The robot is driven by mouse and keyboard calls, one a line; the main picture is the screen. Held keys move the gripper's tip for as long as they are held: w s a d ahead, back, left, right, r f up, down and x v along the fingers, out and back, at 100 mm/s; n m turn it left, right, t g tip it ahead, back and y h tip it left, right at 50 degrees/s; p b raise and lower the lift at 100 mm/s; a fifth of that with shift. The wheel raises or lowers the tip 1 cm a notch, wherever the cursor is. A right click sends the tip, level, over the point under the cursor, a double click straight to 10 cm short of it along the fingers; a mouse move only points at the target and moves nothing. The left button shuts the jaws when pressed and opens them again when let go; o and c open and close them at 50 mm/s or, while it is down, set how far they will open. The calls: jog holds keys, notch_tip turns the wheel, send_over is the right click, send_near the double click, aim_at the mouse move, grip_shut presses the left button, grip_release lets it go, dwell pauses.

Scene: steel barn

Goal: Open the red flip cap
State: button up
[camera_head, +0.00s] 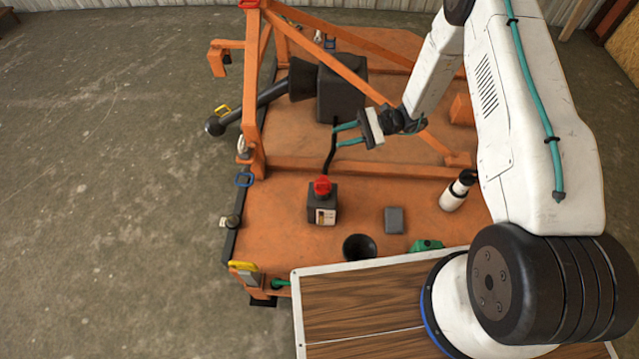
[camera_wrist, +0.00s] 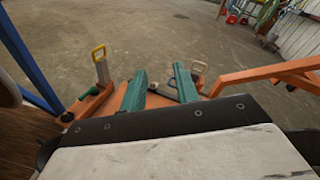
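The red flip cap (camera_head: 322,186) sits on top of a small dark box (camera_head: 322,212) with a pale label, on the orange platform. The cap looks closed, but it is too small to be sure. My gripper (camera_head: 338,135) is above and behind the cap in the head view, apart from it. Its two teal fingers point left and are spread, with nothing between them. The wrist view also shows my gripper (camera_wrist: 158,76) with the fingers apart. I cannot make out the red cap in the wrist view.
A large dark box (camera_head: 342,93) with a black funnel-like pipe (camera_head: 262,97) stands behind. A diagonal orange beam (camera_head: 345,70) crosses near my gripper. A white bottle (camera_head: 453,196), a grey block (camera_head: 394,220) and a black cup (camera_head: 359,248) stand on the platform (camera_head: 275,215).

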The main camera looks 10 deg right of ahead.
aim_at(319, 184)
jog(key=s+f+m+t+y, duration=0.1)
jog(key=s+f+m+t, duration=0.15)
jog(key=f, duration=0.75)
jog(key=s+f+m+t, duration=0.2)
jog(key=f+m+t, duration=0.15)
jog(key=f, duration=0.65)
jog(key=x, duration=0.7)
jog(key=shift+a+r, duration=0.1)
jog(key=shift+a, duration=0.35)
grip_shut()
